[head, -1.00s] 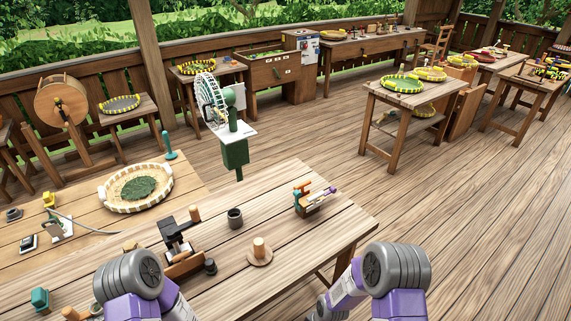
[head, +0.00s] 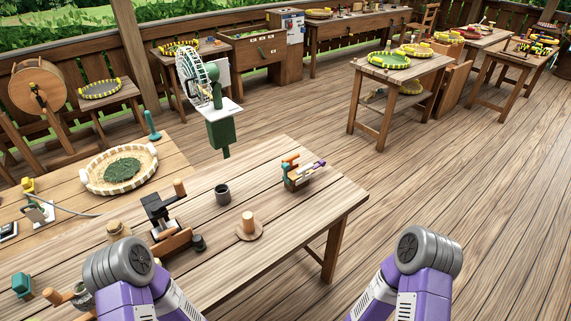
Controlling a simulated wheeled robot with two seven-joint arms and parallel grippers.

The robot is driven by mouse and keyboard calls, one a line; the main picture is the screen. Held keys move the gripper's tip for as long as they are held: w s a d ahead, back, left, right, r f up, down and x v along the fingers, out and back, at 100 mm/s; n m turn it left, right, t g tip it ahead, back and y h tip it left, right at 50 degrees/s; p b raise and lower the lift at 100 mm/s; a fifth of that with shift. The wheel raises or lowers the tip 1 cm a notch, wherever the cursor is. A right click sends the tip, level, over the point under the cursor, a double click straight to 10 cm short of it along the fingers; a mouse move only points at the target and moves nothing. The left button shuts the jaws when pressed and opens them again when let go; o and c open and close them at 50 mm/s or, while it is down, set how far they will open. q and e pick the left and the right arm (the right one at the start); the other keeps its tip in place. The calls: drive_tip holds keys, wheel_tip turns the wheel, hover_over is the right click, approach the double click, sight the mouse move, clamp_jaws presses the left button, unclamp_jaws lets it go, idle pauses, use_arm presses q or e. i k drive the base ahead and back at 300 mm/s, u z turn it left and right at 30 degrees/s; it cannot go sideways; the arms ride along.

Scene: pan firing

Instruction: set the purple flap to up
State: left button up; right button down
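The purple flap (head: 319,164) is a small piece on the right side of a little wooden device that stands near the far right end of the front table. An orange piece (head: 290,158) and a teal piece (head: 288,170) sit on the same device, to the left of the purple one. The purple flap seems to stick out sideways at a slant, but it is too small to tell its setting surely. Only purple and grey links of my two arms show at the bottom of the head view. Neither gripper is in view, and nothing of mine touches the device.
The front table (head: 330,200) also holds a dark cup (head: 222,194), a wooden knob on a disc (head: 248,224) and a black press-like tool (head: 160,212). A shallow basket (head: 92,178) lies to the left. Wooden floor is open to the right of the table.

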sight(321, 162)
drive_tip(key=z, duration=2.1)
drive_tip(key=i, duration=1.9)
drive_tip(key=u, duration=1.75)
drive_tip(key=i, duration=0.6)
drive_tip(key=z, duration=0.05)
